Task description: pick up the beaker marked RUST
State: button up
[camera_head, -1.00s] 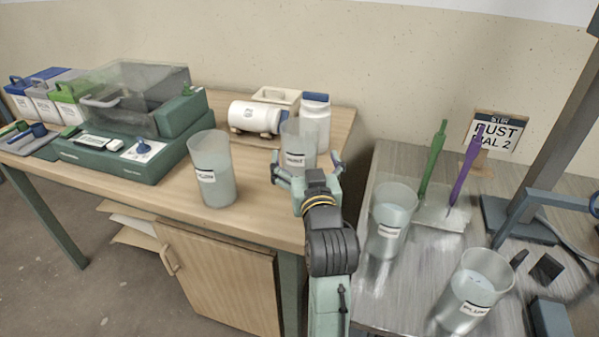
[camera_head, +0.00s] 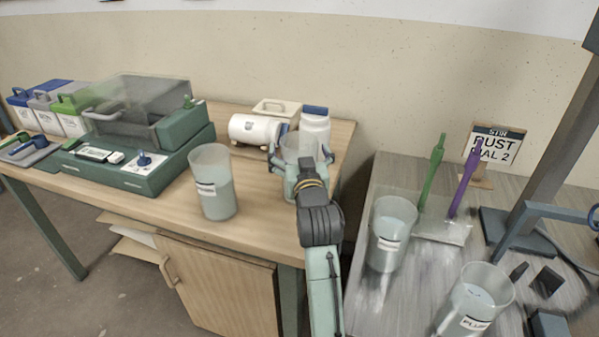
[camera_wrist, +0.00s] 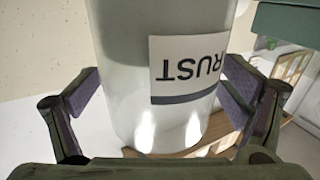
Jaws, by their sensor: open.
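The RUST beaker (camera_wrist: 165,85) fills the middle of the wrist view, its label (camera_wrist: 188,68) upside down there. In the head view this beaker (camera_head: 291,150) stands upright on the wooden table, partly hidden by my gripper. My gripper (camera_head: 301,158) is open, with one finger on each side of the beaker. In the wrist view small gaps show between the finger pads and the glass, so I see no firm grip. The gripper (camera_wrist: 165,100) comes at the beaker from the front.
Another beaker (camera_head: 213,182) stands to the left on the wooden table (camera_head: 262,215). A white jar (camera_head: 315,130) and a white cylinder (camera_head: 254,129) stand close behind. Two beakers (camera_head: 391,233) (camera_head: 474,300) stand on the grey table at right, near a STIR RUST sign (camera_head: 492,147).

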jog(key=c, duration=2)
jog(key=shift+r, duration=0.1)
jog(key=shift+c, duration=0.2)
